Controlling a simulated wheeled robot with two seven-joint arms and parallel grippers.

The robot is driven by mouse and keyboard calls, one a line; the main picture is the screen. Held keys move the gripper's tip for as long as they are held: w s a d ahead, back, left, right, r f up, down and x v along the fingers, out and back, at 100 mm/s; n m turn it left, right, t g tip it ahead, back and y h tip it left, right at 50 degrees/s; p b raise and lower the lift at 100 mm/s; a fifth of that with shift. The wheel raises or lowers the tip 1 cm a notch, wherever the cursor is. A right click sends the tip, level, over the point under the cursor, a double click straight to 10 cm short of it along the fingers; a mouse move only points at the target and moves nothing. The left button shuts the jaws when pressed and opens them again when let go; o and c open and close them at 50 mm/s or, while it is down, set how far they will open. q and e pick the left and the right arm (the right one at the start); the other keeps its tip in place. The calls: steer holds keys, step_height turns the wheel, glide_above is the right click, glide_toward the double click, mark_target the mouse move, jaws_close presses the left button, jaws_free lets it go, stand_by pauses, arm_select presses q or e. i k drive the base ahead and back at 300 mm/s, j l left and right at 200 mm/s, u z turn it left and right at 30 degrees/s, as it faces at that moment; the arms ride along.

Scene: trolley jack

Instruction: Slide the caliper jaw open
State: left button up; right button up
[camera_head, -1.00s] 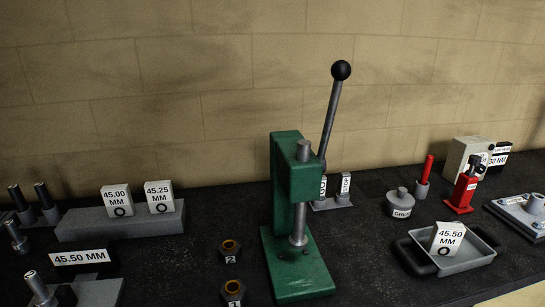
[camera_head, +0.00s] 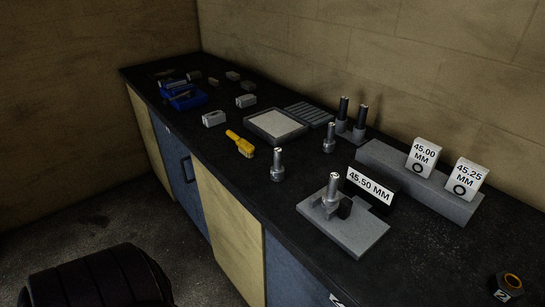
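I cannot pick out a caliper for certain in the head view. A grey base plate (camera_head: 350,238) on the near part of the bench carries an upright grey pin (camera_head: 333,187) in a collar, with a small black block (camera_head: 345,208) beside it. Neither of my grippers is in view.
The dark bench top (camera_head: 232,183) runs to the far left corner. It holds a yellow-handled brush-like tool (camera_head: 240,144), a grey tray (camera_head: 275,125), a blue holder (camera_head: 184,97), pins and marked blocks (camera_head: 423,157). A black ribbed object (camera_head: 96,280) is at lower left.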

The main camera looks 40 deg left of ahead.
mark_target(343, 209)
steer(key=j+u, duration=0.1)
steer(key=u, duration=0.85)
steer(key=i+l, duration=0.05)
